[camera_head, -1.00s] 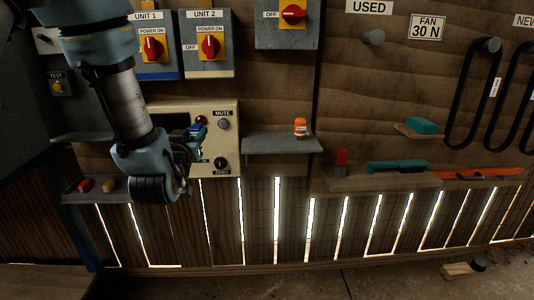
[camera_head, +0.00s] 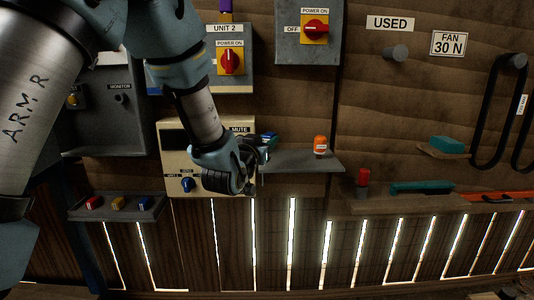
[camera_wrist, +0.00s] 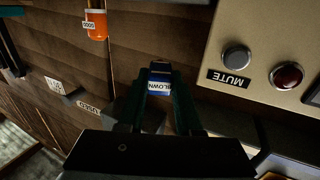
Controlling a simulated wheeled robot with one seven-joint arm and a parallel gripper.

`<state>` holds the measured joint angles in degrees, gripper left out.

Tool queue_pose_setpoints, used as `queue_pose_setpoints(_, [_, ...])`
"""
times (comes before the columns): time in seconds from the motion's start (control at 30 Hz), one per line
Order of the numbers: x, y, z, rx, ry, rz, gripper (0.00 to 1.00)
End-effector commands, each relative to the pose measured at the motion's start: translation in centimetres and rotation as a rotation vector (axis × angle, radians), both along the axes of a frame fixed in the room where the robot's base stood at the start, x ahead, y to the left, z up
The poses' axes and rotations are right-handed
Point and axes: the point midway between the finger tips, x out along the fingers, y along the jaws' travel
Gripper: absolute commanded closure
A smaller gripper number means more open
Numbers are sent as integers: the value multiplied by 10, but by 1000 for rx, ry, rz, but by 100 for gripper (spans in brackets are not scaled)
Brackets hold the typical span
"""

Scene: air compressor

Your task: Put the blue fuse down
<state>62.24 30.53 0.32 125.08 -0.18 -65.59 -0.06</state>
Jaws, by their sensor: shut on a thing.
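My gripper (camera_wrist: 162,98) is shut on a blue fuse (camera_wrist: 159,88) with a white label reading BLOWN. In the head view my gripper (camera_head: 262,151) is at the left end of the grey shelf (camera_head: 300,163). The fuse's blue top (camera_head: 269,138) shows there, partly hidden by the gripper. I cannot tell whether the fuse touches the shelf. An orange item (camera_head: 320,146) stands on the shelf to the right, apart from the gripper. In the wrist view this orange item (camera_wrist: 96,22) has a white label reading GOOD.
A beige panel (camera_head: 174,155) with a MUTE button (camera_wrist: 237,58) and a red lamp (camera_wrist: 286,75) is beside the gripper. A lower-left tray (camera_head: 105,213) holds red, yellow and blue pieces. A red item (camera_head: 363,177) stands on the lower right shelf. The grey shelf's middle is clear.

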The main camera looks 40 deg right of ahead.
Motion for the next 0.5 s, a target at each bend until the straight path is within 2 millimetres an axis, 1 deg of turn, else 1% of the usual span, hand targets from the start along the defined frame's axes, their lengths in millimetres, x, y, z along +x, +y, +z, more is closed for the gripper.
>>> queue_pose_setpoints(0.03, [10, -8, 2, -1, 0, 2, 100])
queue_pose_setpoints(0.1, [23, -18, 2, 0, -1, 1, 100])
queue_pose_setpoints(0.27, [48, -39, 1, -1, 0, 1, 100])
queue_pose_setpoints(0.33, [48, -40, -13, 4, 2, -1, 100])
queue_pose_setpoints(0.4, [48, -39, -22, 4, 2, -1, 100])
queue_pose_setpoints(0.5, [48, -39, -29, 1, 0, -1, 100])
